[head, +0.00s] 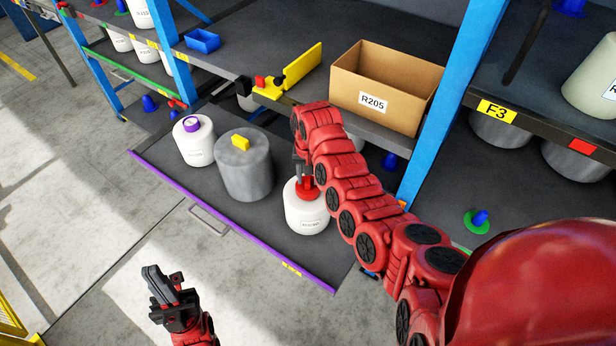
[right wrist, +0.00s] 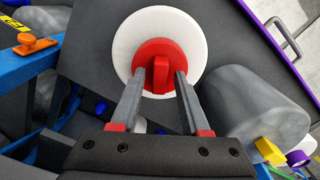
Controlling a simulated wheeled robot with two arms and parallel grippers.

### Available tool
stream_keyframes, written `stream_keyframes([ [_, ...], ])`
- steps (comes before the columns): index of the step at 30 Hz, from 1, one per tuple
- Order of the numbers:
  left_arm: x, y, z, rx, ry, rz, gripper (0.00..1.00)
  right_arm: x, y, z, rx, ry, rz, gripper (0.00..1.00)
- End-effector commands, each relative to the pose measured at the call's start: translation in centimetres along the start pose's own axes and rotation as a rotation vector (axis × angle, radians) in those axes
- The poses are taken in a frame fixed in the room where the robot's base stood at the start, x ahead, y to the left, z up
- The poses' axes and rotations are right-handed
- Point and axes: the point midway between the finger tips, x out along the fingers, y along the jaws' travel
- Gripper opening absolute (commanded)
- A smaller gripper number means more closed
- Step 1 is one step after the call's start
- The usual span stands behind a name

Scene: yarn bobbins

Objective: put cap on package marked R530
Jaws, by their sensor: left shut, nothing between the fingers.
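My right gripper (right wrist: 159,76) points down at the cap. Its fingers are open on either side of the cap's grip, with a gap on both sides. My left gripper (head: 160,285) is shut and empty, low over the floor in front of the shelf.
A grey package with a yellow cap (head: 245,175) and a white one with a purple cap (head: 195,148) stand to the left on the shelf. A cardboard box marked R205 (head: 385,90) is on the shelf above. A blue post (head: 440,140) stands right of my right arm.

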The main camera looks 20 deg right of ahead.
Motion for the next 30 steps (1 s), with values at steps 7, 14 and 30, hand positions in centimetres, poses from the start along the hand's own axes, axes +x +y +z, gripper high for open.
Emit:
stream_keyframes([
  [7,0.0,0.0,0.0,0.000,0.000,0.000,0.00,0.0,0.0,0.0,0.000,0.000,0.000,0.56],
  [14,-0.4,0.0,0.1,0.000,0.000,0.000,0.00,-0.7,0.0,-0.1,0.001,0.003,0.000,0.56],
  [30,-0.5,0.0,0.1,0.000,0.000,0.000,0.00,-10.2,0.2,-0.2,0.003,0.003,0.000,0.56],
])
